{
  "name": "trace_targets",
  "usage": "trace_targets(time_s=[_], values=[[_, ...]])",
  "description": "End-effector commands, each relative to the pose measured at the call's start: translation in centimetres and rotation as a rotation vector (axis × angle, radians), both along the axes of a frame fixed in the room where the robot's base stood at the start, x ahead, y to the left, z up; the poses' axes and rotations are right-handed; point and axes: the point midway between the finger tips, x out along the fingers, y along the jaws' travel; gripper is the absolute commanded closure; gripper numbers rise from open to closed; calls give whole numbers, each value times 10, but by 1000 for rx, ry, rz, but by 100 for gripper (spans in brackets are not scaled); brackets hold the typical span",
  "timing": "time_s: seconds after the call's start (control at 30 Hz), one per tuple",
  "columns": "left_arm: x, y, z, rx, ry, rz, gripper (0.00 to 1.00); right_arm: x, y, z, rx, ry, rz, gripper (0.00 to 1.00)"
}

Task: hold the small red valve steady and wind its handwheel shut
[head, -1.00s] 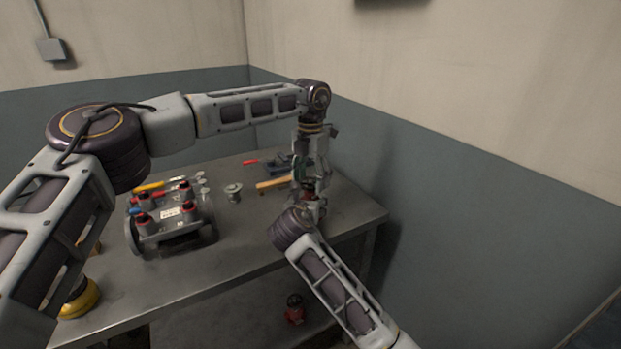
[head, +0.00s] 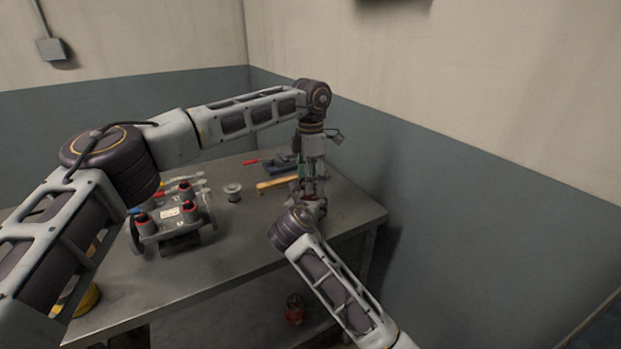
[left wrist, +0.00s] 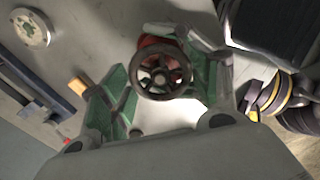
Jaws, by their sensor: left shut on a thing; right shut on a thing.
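The small red valve (left wrist: 150,42) shows in the left wrist view, with its dark round handwheel (left wrist: 163,72) facing the camera. My left gripper (head: 310,180) points straight down over the far right part of the table. Its green-padded fingers (left wrist: 162,84) are shut on the handwheel, one on each side. My right gripper (head: 318,206) comes in from below at the table's right end and is shut on the valve's body under the wheel. In the head view the grippers hide most of the valve.
A red object (head: 295,311) sits below the table. A wall rises close on the right.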

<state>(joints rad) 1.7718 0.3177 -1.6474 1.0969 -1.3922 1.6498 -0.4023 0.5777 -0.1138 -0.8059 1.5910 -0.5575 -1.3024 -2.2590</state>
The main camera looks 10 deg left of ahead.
Motion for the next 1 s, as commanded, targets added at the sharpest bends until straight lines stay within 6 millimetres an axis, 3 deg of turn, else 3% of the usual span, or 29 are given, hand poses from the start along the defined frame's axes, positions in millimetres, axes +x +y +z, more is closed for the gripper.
trace_targets(time_s=[1.0], values=[[-2,-3,-1,-4,9,-794,62,0,1,-1,0,1,3,98]])
